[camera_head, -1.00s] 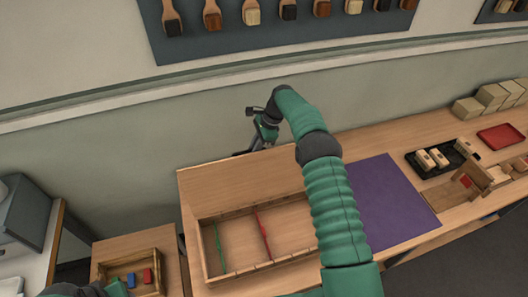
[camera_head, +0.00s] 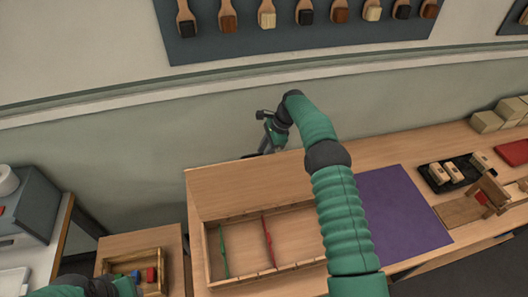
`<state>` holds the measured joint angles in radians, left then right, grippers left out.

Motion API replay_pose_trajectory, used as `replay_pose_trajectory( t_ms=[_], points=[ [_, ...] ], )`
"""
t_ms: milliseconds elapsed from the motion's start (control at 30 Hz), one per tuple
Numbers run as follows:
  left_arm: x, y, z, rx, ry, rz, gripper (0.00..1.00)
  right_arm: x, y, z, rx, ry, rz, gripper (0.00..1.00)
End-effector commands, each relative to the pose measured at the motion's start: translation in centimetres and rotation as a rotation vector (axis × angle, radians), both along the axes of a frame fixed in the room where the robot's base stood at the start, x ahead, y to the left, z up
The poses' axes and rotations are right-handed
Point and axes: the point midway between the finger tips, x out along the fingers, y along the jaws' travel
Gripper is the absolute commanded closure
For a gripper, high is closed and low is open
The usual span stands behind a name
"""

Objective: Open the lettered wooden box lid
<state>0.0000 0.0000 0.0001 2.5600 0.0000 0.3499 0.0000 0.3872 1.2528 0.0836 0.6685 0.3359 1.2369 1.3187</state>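The wooden box (camera_head: 286,266) stands on the table with its inside showing. Inside are a green strip (camera_head: 224,250) and a red strip (camera_head: 268,243). Its plain wooden lid (camera_head: 235,192) is raised along the back side, leaning back; I see no letters on the face toward me. My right gripper (camera_head: 265,134) is just behind the lid's top edge, near the wall. It is small and dark here, so I cannot tell whether its fingers are open or touch the lid. Part of my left arm shows at the bottom left; its gripper is not visible.
A purple mat (camera_head: 398,212) lies right of the box, partly behind my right arm. Farther right are a black tray (camera_head: 449,182) with brushes, a red tray (camera_head: 513,153) and boxes (camera_head: 487,122). A small wooden tray (camera_head: 150,261) with coloured pieces stands left.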

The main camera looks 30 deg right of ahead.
Motion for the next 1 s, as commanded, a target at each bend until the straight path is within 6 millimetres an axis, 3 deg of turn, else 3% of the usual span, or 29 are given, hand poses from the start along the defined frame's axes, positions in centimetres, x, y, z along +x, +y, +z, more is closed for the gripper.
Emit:
replay_pose_trajectory(
  t_ms=[267,500,600,700,833,1000],
  points=[
    [0.0,0.0,-0.9,0.0,0.0,0.0,0.64,-0.1,-0.7,1.6,-0.001,-0.006,-0.001,0.66],
    [0.0,0.0,-2.0,0.0,0.0,0.0,0.64,-0.9,-3.4,7.8,-0.002,-0.006,-0.002,0.66],
    [0.0,0.0,-0.4,0.0,0.0,0.0,0.64,-1.2,-4.6,11.0,-0.001,-0.005,-0.002,0.66],
    [0.0,0.0,2.9,0.0,-0.001,0.0,0.64,-1.6,-5.4,13.9,0.002,0.001,0.0,0.66],
    [0.0,0.0,4.8,0.0,-0.001,0.0,0.64,-1.8,-6.1,15.2,0.003,0.002,-0.002,0.66],
    [0.0,0.0,5.5,0.0,0.0,0.0,0.64,-1.9,-6.5,15.5,0.002,0.002,0.0,0.66]
  ],
)
